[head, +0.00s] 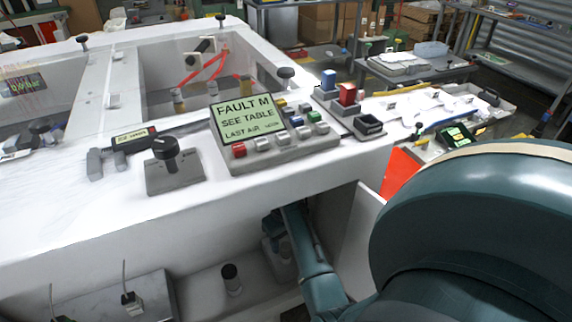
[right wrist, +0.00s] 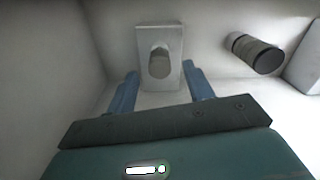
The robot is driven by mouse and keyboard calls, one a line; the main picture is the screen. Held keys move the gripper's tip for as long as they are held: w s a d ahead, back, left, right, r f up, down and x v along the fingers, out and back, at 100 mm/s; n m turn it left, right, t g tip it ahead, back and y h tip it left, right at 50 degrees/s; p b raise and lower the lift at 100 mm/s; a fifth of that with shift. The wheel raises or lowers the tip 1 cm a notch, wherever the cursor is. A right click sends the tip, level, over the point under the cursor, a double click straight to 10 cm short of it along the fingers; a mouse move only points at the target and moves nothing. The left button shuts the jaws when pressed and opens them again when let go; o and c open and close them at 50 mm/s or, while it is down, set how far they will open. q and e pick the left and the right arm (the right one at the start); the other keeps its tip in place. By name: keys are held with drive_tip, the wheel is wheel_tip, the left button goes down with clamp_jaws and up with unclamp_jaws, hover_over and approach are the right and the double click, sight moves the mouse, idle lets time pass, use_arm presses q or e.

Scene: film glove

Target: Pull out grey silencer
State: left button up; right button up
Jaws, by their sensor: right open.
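A grey cylindrical stub, which looks like the grey silencer (right wrist: 159,64), stands out from a pale block (right wrist: 172,38) in the right wrist view. My right gripper (right wrist: 160,72) is open, with one blue finger on each side of the stub and block. The fingers look apart from the stub; how deep they reach is hard to tell. In the head view my right arm goes down into the open recess under the panel, and the gripper (head: 274,232) is partly hidden there. The silencer cannot be made out in that view. My left gripper is not in view.
A dark-capped cylinder (right wrist: 256,53) stands to the right of the block; it also shows in the head view (head: 231,280). Recess walls lie close around the gripper. Above is a white bench top (head: 60,215) with a display panel (head: 245,120) reading a fault.

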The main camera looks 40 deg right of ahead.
drive_tip(key=shift+f, duration=2.25)
drive_tip(key=c, duration=1.1)
